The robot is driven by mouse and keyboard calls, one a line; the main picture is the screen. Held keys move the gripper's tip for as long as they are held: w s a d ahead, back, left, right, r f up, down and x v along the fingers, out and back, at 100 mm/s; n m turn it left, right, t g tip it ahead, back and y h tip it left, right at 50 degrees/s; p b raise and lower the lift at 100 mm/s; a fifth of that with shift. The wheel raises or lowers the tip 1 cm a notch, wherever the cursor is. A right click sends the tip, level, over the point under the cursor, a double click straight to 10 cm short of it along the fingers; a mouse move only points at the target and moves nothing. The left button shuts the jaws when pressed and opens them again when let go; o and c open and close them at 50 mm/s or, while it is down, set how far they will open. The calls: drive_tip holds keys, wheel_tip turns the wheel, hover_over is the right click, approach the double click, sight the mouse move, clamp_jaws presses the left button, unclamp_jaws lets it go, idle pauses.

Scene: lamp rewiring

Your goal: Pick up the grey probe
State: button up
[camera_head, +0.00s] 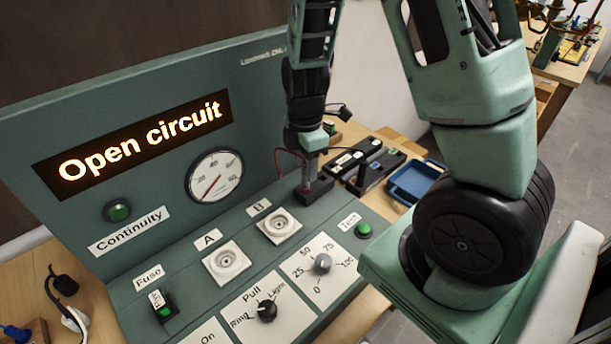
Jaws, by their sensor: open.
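My gripper (311,153) points down over the right end of the green test panel (352,203). It is open, with its fingers close together in view. Just below it is a small black holder block (314,192) on the panel. A thin grey upright piece, which looks like the grey probe (308,174), stands at the block between or right beneath the fingertips. I cannot tell whether the fingers touch it. A red wire loops from this spot to the left. The probe's upper part is hidden by the gripper.
The panel has sockets A (227,263) and B (279,225), a dial gauge (214,175), knobs and a display (133,142) reading "Open circuit". A black plug lies on the left wooden table.

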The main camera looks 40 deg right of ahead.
sight(305, 173)
drive_tip(key=shift+s+a+f, duration=0.1)
drive_tip(key=shift+f, duration=1.45)
clamp_jaws()
